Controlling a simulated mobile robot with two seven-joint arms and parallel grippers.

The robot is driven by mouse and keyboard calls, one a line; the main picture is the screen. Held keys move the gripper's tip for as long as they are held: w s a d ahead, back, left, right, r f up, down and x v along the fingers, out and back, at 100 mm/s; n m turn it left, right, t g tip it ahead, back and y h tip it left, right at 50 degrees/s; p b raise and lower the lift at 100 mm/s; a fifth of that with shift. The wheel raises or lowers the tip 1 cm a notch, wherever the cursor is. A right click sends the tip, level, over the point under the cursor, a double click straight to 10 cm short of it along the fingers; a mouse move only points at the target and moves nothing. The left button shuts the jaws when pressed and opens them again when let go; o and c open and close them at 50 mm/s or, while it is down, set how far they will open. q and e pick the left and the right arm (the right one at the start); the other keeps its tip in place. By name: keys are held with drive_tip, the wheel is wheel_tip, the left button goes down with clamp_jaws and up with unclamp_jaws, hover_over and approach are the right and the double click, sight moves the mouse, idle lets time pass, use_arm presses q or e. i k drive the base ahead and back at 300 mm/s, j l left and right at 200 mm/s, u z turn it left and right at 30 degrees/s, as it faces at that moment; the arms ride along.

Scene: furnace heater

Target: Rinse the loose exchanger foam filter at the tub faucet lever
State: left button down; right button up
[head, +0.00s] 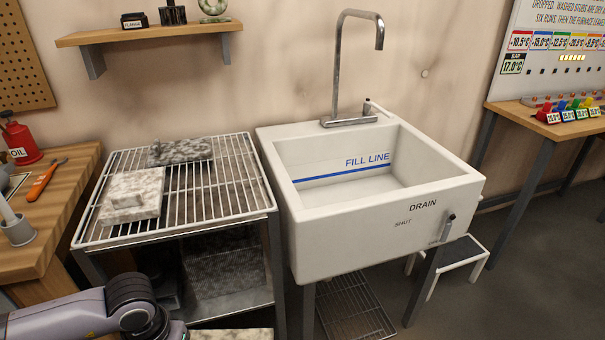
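The white tub (365,247) has a blue fill line and looks empty inside. A tall grey faucet (338,75) rises at its back, with a small lever (368,106) at the right of its base. Two speckled foam-like slabs lie on the wire rack (222,190) left of the tub: a pale one (146,187) in front and a darker grey one (190,151) behind. Another pale speckled slab (235,334) is cut off at the bottom edge, beside my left arm; I cannot tell what supports it. No labels identify the exchanger filter. Neither gripper's fingers show.
A drain lever (448,227) marked DRAIN and SHUT is on the tub front. A wooden bench (52,215) with a red oil can (20,142) stands left. A wall shelf (150,34) hangs above the rack. A low step stool (455,255) stands right of the tub.

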sight(368, 101)
drive_tip(key=i+l+u, duration=0.2)
drive_tip(key=l+u, duration=0.15)
drive_tip(key=l, duration=0.95)
drive_tip(key=i+l+u, duration=0.1)
drive_tip(key=l+u, duration=0.25)
drive_tip(key=l, duration=0.95)
